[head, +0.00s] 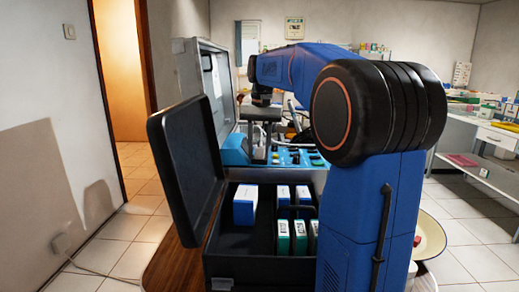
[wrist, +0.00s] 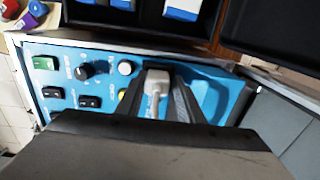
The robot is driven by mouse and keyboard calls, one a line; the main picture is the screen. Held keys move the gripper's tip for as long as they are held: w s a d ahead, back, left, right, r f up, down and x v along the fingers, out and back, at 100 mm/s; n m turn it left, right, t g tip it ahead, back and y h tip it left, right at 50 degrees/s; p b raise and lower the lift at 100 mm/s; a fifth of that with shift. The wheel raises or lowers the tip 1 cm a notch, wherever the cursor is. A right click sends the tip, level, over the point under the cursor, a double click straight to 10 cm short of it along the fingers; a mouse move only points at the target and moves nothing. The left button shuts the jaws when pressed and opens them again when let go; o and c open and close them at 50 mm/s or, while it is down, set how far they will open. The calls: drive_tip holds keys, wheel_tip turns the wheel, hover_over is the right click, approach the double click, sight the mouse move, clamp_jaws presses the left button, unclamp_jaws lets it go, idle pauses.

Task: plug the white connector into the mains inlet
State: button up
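The white connector (wrist: 157,80) shows pale grey-white in the wrist view, its cable running back toward me. My gripper (wrist: 157,75) has its two dark fingers against the connector's sides and looks shut on it. The connector's front end faces the blue panel (wrist: 105,78). I cannot tell whether it touches the panel or sits in it.
The panel carries a green switch (wrist: 45,63), a black knob (wrist: 84,70), black switches and a yellow button beside the left finger. An open black case (head: 250,268) with boxes lies in front of the unit, its raised lid (head: 188,160) at the left. A white counter (head: 490,135) stands right.

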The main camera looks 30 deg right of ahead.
sight(263, 147)
drive_tip(key=shift+s+d+f, duration=0.1)
drive_tip(key=shift+s+d, duration=0.05)
drive_tip(key=shift+d, duration=0.05)
drive_tip(key=shift+r, duration=0.2)
wheel_tip(263, 147, up, 17)
drive_tip(key=shift+s+d, duration=0.25)
drive_tip(key=shift+d, duration=0.05)
drive_tip(key=shift+a+r, duration=0.1)
idle(0.6)
